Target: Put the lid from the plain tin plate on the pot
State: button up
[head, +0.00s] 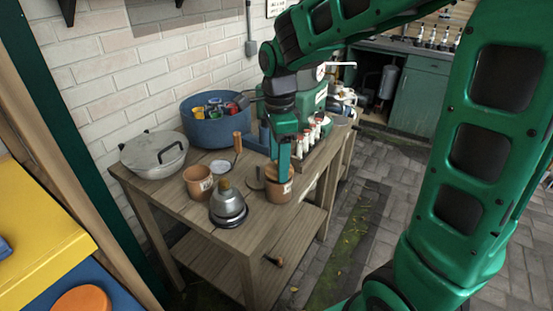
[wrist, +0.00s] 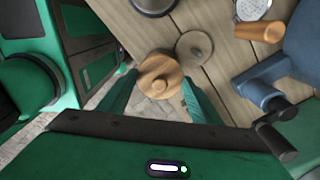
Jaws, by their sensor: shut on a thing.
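A round wooden lid with a knob (wrist: 160,76) is between the two fingers of my gripper (wrist: 158,90) in the wrist view. In the head view my gripper (head: 284,163) is shut on it at the mouth of a brown clay pot (head: 280,189) with a pale label. The fingers partly hide the lid, and I cannot tell whether it rests fully on the rim. A grey-brown disc with a knob (wrist: 194,47) lies on the table beside the pot. I cannot make out clearly which thing is the plain tin plate.
An open clay pot (head: 198,184), a metal bell-shaped vessel (head: 228,207) and a lidded metal pot (head: 153,152) stand to the left on the wooden table (head: 172,202). A blue tub (head: 205,128) and red-and-white bottles are behind. The clay pot stands near the table's front edge.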

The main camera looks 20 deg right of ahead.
jog(key=shift+f, duration=0.4)
jog(key=o, duration=1.4)
jog(key=shift+o, duration=0.2)
jog(key=shift+r, duration=0.15)
jog(key=shift+r, duration=2.1)
jog(key=s+d+f+n, duration=0.2)
jog(key=s+d+n, duration=0.4)
jog(key=s, duration=0.5)
jog(key=s+d+f+n, duration=0.1)
jog(key=s+d+n, duration=0.6)
jog(key=s+d, duration=0.4)
jog(key=shift+s+d+f, duration=0.15)
jog(key=shift+s+f, duration=0.2)
jog(key=shift+s, duration=0.3)
